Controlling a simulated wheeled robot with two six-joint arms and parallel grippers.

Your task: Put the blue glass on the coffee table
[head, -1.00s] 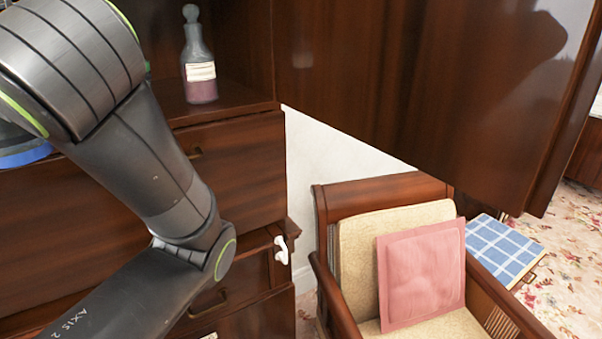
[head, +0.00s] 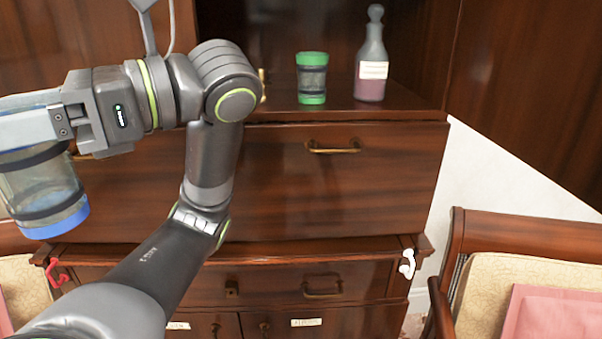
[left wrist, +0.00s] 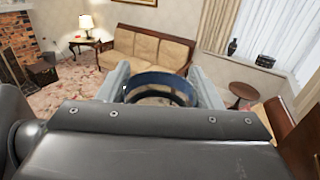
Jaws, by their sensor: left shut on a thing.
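The blue glass (head: 45,195) is a clear tumbler with dark bands and a blue base, at the left edge of the head view. My left gripper (head: 25,128) is shut on it and holds it upright in the air, in front of the wooden cabinet. In the left wrist view, the glass's dark blue rim (left wrist: 160,82) shows between the two fingers. My right gripper is not in view. I cannot make out a clear coffee table; a small round brown table (left wrist: 243,90) stands at the right in the left wrist view.
A green-banded glass (head: 312,78) and a stoppered bottle (head: 371,60) stand on the cabinet (head: 340,190) shelf. An armchair (head: 520,240) is at the right. The left wrist view shows a sofa (left wrist: 150,48), a lamp table (left wrist: 88,44) and open carpet (left wrist: 70,85).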

